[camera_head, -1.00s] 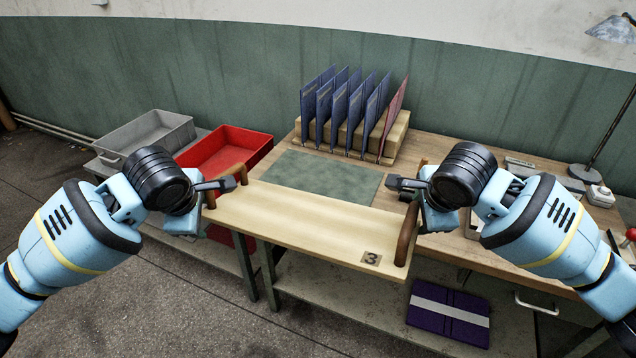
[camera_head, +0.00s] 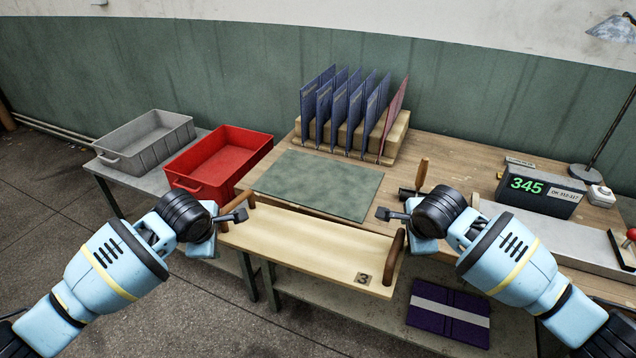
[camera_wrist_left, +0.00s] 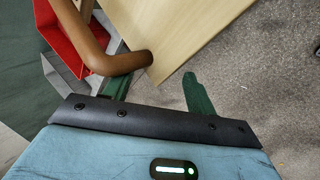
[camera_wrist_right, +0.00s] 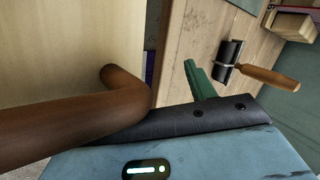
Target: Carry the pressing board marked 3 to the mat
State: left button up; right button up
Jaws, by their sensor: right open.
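The pale wooden pressing board (camera_head: 310,242) marked 3 (camera_head: 363,279) lies between my grippers at the bench's front edge, with a brown handle at each end. I cannot tell if it touches the bench. The grey-green mat (camera_head: 320,183) lies bare behind it. My left gripper (camera_head: 240,215) is at the left handle (camera_head: 236,205); in the left wrist view its green fingers (camera_wrist_left: 158,92) stand apart, the handle (camera_wrist_left: 115,62) crossing before one. My right gripper (camera_head: 384,214) is open by the right handle (camera_head: 393,257); in the right wrist view that handle (camera_wrist_right: 95,115) hides one finger.
A rack (camera_head: 390,141) of blue panels and one red stands behind the mat. A red crate (camera_head: 212,170) and a grey crate (camera_head: 145,142) stand left. A wooden-handled tool (camera_head: 421,173) and a display reading 345 (camera_head: 530,187) are right. A purple folder (camera_head: 448,313) lies below.

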aim_at(311, 182)
jog(key=i, duration=1)
